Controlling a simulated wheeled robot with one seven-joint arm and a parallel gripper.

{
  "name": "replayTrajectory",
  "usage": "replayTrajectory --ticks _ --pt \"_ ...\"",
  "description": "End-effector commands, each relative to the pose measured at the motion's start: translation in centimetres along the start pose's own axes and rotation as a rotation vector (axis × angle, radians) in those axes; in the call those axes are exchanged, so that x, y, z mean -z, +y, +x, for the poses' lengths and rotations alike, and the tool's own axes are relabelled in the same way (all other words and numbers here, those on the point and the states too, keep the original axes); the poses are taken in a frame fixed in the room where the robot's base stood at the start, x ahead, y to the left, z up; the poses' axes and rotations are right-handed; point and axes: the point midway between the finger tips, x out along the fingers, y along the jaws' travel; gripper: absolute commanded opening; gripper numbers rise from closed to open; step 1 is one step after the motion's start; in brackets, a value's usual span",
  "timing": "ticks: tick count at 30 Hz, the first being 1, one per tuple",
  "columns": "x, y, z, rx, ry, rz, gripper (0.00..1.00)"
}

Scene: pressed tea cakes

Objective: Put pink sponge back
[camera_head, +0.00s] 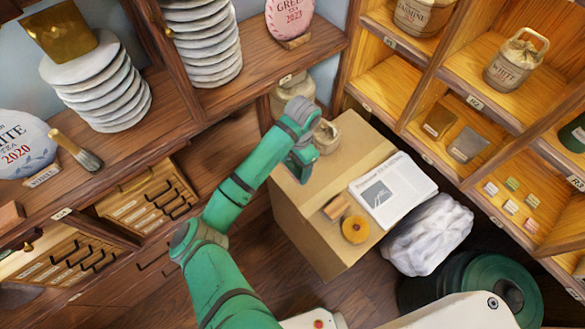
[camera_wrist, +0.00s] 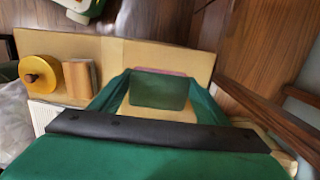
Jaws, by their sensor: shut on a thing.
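My green gripper (camera_head: 301,170) hangs over the left part of the cardboard box top, pointing down. In the wrist view my gripper (camera_wrist: 158,100) is shut on a block with a dark green face and a thin pink edge, which I take to be the pink sponge (camera_wrist: 160,71). The sponge sits between the two fingers. Its pink part is mostly hidden, and in the head view I cannot make the sponge out. I cannot tell whether it touches the box top.
Shelves line the left and right.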

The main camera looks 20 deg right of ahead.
Motion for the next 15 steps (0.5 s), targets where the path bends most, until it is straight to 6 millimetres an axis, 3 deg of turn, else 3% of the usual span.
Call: replayTrajectory --ticks 6,15 --pt "1.2 -2.0 2.6 0.001 -0.002 0.003 0.44" --pt "2.0 -2.8 4.3 0.000 -0.001 0.007 0.44"
